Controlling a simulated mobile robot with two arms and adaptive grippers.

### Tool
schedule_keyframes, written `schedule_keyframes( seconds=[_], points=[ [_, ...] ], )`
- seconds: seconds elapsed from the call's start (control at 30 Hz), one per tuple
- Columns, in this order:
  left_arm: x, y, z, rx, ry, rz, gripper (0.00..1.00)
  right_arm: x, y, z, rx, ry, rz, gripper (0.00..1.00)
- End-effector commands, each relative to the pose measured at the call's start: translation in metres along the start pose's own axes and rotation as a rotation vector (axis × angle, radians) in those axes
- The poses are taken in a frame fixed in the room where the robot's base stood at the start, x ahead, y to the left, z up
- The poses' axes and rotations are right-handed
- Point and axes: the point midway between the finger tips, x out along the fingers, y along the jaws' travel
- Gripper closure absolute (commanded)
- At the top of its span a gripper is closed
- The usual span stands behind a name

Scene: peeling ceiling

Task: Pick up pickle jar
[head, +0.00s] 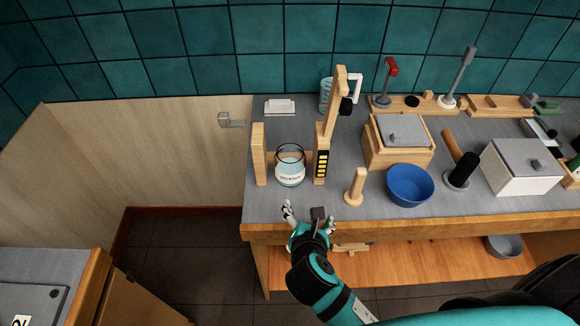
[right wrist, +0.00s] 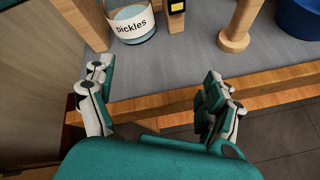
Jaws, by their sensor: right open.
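The pickle jar (head: 290,166) is a clear glass jar with a white label reading "Pickles". It stands upright on the grey counter (head: 262,208) near its left end, between a wooden post and a wooden stand. It also shows at the top of the right wrist view (right wrist: 132,22), cut off by the frame edge. My right gripper (head: 311,212) is open and empty at the counter's front edge, a little in front of the jar and apart from it. Its two fingers (right wrist: 160,98) are spread wide in the right wrist view. My left gripper is not in view.
A wooden post (head: 259,154) stands left of the jar, and a tall wooden stand (head: 326,140) right of it. A short wooden peg (head: 355,186) and a blue bowl (head: 409,184) stand further right. A lower shelf (head: 400,272) lies under the counter.

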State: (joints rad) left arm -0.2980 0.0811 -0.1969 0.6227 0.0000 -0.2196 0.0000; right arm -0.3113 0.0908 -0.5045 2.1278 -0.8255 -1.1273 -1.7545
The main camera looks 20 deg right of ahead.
Motion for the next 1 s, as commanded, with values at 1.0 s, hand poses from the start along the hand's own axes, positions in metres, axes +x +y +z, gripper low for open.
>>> schedule_keyframes(
  seconds=[1.0],
  points=[
    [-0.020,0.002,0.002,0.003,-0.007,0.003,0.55,0.113,0.061,0.030,-0.505,-0.162,0.087,0.14]
  ],
)
